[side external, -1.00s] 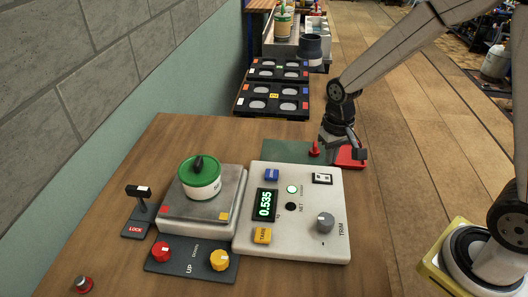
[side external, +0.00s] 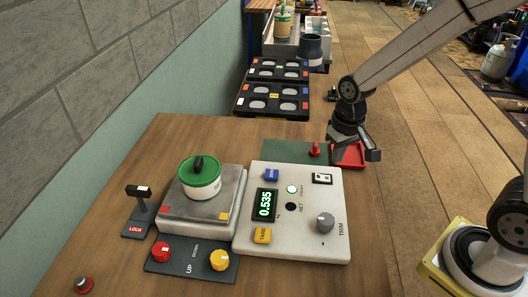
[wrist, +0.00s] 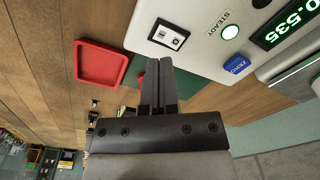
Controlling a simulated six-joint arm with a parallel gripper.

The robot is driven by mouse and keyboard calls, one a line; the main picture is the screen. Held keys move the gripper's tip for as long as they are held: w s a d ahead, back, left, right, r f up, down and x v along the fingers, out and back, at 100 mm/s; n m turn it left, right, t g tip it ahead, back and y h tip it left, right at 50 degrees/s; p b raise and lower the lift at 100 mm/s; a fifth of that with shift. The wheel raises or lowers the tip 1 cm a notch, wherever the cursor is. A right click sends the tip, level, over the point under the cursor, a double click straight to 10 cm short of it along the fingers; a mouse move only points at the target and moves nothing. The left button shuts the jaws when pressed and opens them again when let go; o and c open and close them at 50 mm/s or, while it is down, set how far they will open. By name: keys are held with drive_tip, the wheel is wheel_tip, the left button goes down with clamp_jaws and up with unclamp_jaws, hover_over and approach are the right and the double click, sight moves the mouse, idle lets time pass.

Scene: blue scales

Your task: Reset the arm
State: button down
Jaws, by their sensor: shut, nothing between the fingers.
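My gripper (side external: 353,143) hangs above the back right corner of the table, over the green mat (side external: 275,152) and beside the red tray (side external: 347,158). In the wrist view its two fingers (wrist: 159,80) are together with nothing between them. The scale console (side external: 299,240) stands in front of it, its display (side external: 265,205) reading 0.535 and its green STEADY light (side external: 292,189) lit. The console also shows in the wrist view (wrist: 205,28). A white tub with a green lid (side external: 201,178) sits on the scale's metal plate (side external: 178,215).
A red knob (side external: 315,150) stands on the green mat, left of my gripper. A LOCK lever (side external: 138,212) and a panel with red and yellow knobs (side external: 191,266) are at the front left. The wall (side external: 100,70) bounds the left.

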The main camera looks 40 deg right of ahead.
drive_tip(key=s+n+t, duration=0.2)
drive_tip(key=s, duration=0.4)
drive_tip(key=shift+s+a+f, duration=0.15)
drive_tip(key=shift+a, duration=0.15)
